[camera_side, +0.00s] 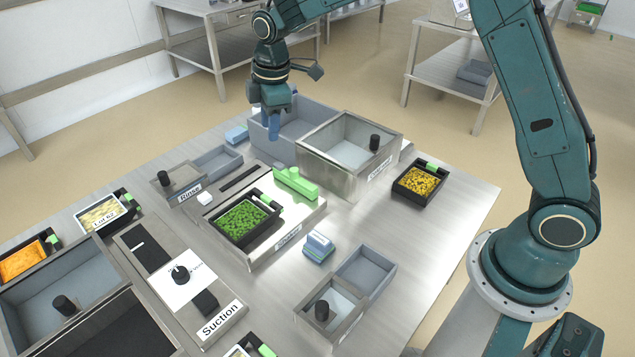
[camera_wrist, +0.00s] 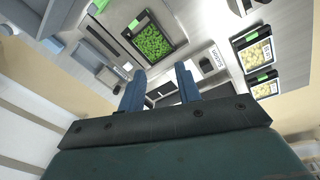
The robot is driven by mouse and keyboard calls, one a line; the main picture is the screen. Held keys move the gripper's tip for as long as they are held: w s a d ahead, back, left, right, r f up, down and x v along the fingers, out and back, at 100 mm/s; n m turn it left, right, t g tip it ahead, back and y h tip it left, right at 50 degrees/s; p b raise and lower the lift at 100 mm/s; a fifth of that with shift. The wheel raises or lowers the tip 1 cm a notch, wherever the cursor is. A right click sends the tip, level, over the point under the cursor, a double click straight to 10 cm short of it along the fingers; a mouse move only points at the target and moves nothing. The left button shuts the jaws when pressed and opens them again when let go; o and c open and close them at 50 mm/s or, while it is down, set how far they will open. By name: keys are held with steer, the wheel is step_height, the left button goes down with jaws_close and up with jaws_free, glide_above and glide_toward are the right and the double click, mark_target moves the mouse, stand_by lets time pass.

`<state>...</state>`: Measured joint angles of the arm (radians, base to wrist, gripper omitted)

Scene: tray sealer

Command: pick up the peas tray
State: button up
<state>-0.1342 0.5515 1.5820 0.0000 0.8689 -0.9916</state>
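The peas tray (camera_side: 262,229) is a black tray filled with green peas. It sits on the flat metal sealer station near the middle of the table in the side view, with a green tab at one end. In the wrist view the peas tray (camera_wrist: 153,61) lies ahead, beyond the fingertips. My gripper (camera_side: 273,130) is high at the back of the table, above and behind the tray and apart from it. Its blue fingers (camera_wrist: 161,73) stand apart in the wrist view with nothing between them.
A green bar (camera_side: 296,183) lies just behind the tray. A steel bin (camera_side: 335,172) and a grey bin (camera_side: 262,140) stand behind it. A corn tray (camera_side: 405,193) is at the right. A blue block stack (camera_side: 318,248) is in front. Suction and Rinse stations flank it.

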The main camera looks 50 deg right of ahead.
steer(key=w+a+f+n, duration=0.2)
steer(key=w+f, duration=0.2)
steer(key=f, duration=0.5)
steer(key=n+g, duration=0.2)
steer(key=n, duration=0.1)
glide_above(258, 226)
step_height(258, 226, down, 10)
steer(key=shift+w+a, duration=0.1)
steer(key=shift+w, duration=0.1)
steer(key=shift+f, duration=4.2)
steer(key=shift+f, duration=0.15)
steer(key=shift+s+f, duration=0.1)
steer(key=shift+f, duration=2.35)
